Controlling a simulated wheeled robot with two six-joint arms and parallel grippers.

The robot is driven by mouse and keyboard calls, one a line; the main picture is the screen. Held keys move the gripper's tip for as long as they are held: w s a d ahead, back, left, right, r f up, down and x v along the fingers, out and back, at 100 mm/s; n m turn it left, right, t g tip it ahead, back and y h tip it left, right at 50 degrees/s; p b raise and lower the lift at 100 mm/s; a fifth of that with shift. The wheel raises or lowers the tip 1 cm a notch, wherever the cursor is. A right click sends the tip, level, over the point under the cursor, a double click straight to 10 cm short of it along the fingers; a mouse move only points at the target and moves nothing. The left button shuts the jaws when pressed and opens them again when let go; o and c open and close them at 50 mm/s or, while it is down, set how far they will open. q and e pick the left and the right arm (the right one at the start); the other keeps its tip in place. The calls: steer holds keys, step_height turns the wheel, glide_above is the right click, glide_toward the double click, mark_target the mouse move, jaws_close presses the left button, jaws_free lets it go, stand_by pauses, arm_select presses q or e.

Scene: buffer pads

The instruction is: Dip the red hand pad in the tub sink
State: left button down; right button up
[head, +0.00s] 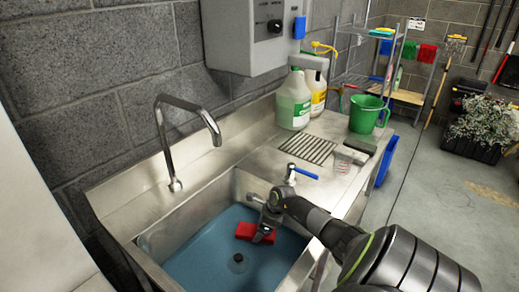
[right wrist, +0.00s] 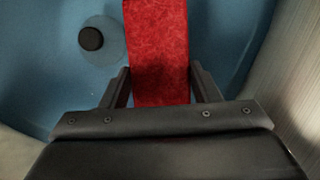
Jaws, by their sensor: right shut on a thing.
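The tub sink (head: 141,244) is a steel basin with blue liquid in it, at the lower middle of the head view. My right gripper (head: 262,236) reaches down into the basin and is shut on the red hand pad (head: 245,230). In the right wrist view the red hand pad (right wrist: 158,50) sits between the two fingers of my right gripper (right wrist: 162,88), with the blue liquid behind it. I cannot tell how far the pad is under the surface. My left gripper is not in view.
A curved faucet (head: 188,101) rises at the sink's back left. A blue-handled valve (head: 306,172) stands by the right rim. Jugs (head: 293,102), a green pitcher (head: 367,114) and a drain grate (head: 308,149) are on the counter. A dark round drain piece (right wrist: 91,39) shows beside the pad.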

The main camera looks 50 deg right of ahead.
step_height(320, 180, up, 22)
steer(key=p, duration=1.4)
steer(key=shift+r, duration=0.25)
step_height(320, 180, down, 10)
steer(key=b, duration=0.9)
steer(key=shift+r, duration=0.2)
